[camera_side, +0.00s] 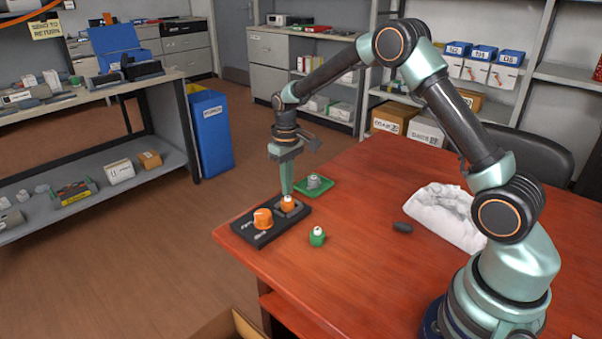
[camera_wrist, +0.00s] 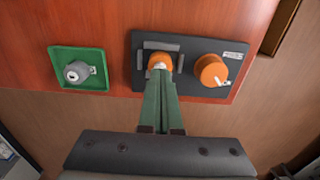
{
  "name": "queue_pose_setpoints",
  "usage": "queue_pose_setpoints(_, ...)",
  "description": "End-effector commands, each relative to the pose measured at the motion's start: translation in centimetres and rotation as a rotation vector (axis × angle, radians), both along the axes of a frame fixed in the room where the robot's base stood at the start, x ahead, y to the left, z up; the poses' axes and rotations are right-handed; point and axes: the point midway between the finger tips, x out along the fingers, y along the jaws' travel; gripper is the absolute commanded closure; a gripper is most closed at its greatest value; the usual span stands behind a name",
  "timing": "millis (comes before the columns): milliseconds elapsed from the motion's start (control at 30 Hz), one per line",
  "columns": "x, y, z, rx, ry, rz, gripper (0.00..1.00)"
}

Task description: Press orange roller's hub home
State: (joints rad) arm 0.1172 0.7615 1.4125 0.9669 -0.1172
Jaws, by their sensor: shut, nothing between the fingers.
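The orange roller (camera_side: 287,205) stands upright in a dark cradle on the black fixture plate (camera_wrist: 190,92), with a pale hub on its top. In the wrist view the orange roller (camera_wrist: 159,58) sits between the grey walls of the cradle, its hub partly hidden by my fingertips. My gripper (camera_side: 287,191) points straight down, shut and empty, its tips directly over the hub. The tips appear to touch the hub or hover just above it; I cannot tell which. How deep the hub sits is also unclear.
A larger orange knob (camera_wrist: 211,70) stands on the same plate. A grey roller (camera_wrist: 77,72) sits on a green tray (camera_wrist: 58,78). A green roller (camera_side: 317,237) stands loose on the red table (camera_side: 370,270). A dark small object (camera_side: 402,227) lies near a white crumpled bag (camera_side: 440,213).

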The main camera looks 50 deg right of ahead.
Motion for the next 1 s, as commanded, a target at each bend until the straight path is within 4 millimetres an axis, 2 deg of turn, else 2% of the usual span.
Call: queue_pose_setpoints(1000,0.0,0.0,-1.4,0.000,0.001,0.000,1.00)
